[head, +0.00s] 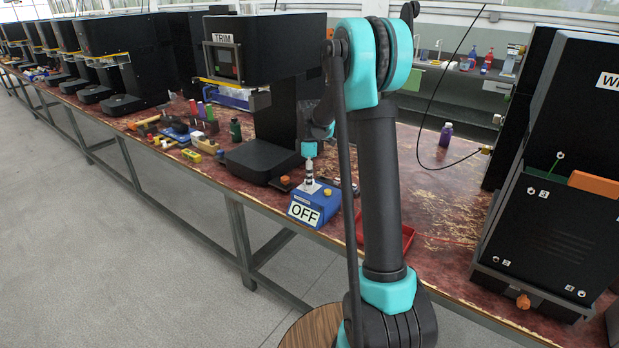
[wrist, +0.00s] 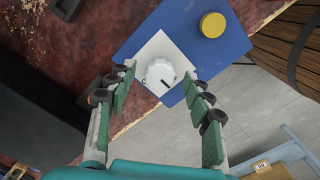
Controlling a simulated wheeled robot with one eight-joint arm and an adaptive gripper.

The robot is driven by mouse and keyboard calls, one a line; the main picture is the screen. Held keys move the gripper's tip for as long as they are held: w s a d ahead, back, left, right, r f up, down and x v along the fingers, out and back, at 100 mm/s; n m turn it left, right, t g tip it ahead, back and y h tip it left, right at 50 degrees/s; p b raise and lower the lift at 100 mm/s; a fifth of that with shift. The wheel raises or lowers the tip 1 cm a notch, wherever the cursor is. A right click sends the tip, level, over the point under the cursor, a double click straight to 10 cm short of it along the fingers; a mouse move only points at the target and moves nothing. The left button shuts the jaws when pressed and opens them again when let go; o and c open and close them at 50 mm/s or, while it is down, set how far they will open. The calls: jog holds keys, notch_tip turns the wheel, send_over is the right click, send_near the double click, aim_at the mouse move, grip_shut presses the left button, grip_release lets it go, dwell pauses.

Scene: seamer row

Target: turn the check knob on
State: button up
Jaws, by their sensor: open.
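The check knob (wrist: 160,73) is a white round dial with a dark pointer mark, on a white plate (wrist: 150,49) on top of a blue box (wrist: 186,27). In the head view the blue box (head: 325,203) sits near the table's front edge with an "OFF" label (head: 304,213) on its front. A yellow round button (wrist: 213,25) is beside the knob on the same box. My gripper (wrist: 158,82) is open, with one finger on each side of the knob and gaps between. In the head view my gripper (head: 309,172) is above the box, and the knob is hard to make out there.
A black machine labelled TRIM (head: 265,45) stands just behind and left of the box. A red tray (head: 385,232) lies to the right, partly behind my arm. Bottles and tools crowd the table to the left. A purple bottle (head: 446,134) stands further back.

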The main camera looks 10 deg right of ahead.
jog(key=c, duration=1.1)
jog(key=shift+c, duration=0.2)
jog(key=shift+m, duration=0.3)
jog(key=m, duration=0.8)
jog(key=shift+m, duration=0.4)
jog(key=m, duration=0.4)
jog(key=shift+m, duration=2.2)
